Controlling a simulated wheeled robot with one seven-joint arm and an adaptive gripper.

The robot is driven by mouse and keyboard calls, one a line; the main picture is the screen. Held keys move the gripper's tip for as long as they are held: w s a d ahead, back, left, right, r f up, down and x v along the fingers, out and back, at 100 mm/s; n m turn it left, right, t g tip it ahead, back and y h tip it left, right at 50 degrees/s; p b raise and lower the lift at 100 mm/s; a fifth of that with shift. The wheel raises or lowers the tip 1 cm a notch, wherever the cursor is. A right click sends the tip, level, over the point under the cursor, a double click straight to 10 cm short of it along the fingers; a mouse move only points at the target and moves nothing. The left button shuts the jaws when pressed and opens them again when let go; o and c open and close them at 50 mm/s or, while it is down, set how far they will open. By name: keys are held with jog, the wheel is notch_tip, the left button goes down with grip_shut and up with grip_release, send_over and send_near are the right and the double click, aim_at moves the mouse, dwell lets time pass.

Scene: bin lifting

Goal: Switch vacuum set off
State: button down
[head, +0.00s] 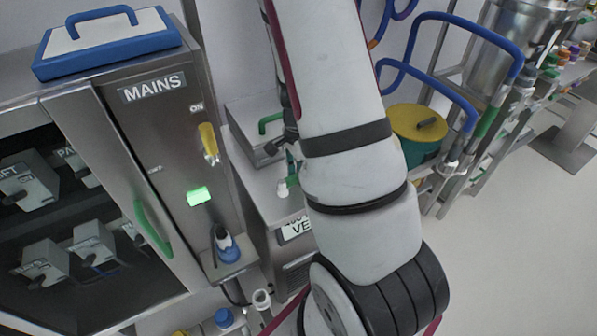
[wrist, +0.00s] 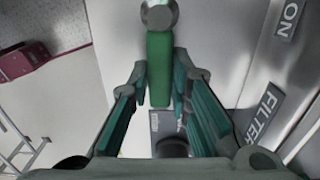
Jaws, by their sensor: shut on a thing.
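In the wrist view a green lever or handle (wrist: 160,65) with a round grey end stands between the fingers of my gripper (wrist: 161,90). The gripper is shut on this green handle, with a teal-padded finger along each side. An ON label (wrist: 289,17) and a FILTER label (wrist: 264,118) are on the pale metal panel to its right. I cannot read any vacuum label. In the head view my arm crosses the middle, and I cannot clearly make out the gripper there.
The MAINS cabinet (head: 118,105) stands at left, with a yellow switch (head: 208,140) near an ON mark and a lit green lamp (head: 198,196). A blue-handled lid (head: 107,38) lies on top. A yellow-topped green container (head: 418,122) and a rack stand right. Floor at lower right is clear.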

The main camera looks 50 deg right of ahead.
jog(key=c, duration=1.5)
grip_release()
notch_tip(320, 180, up, 12)
jog(key=shift+r, duration=0.1)
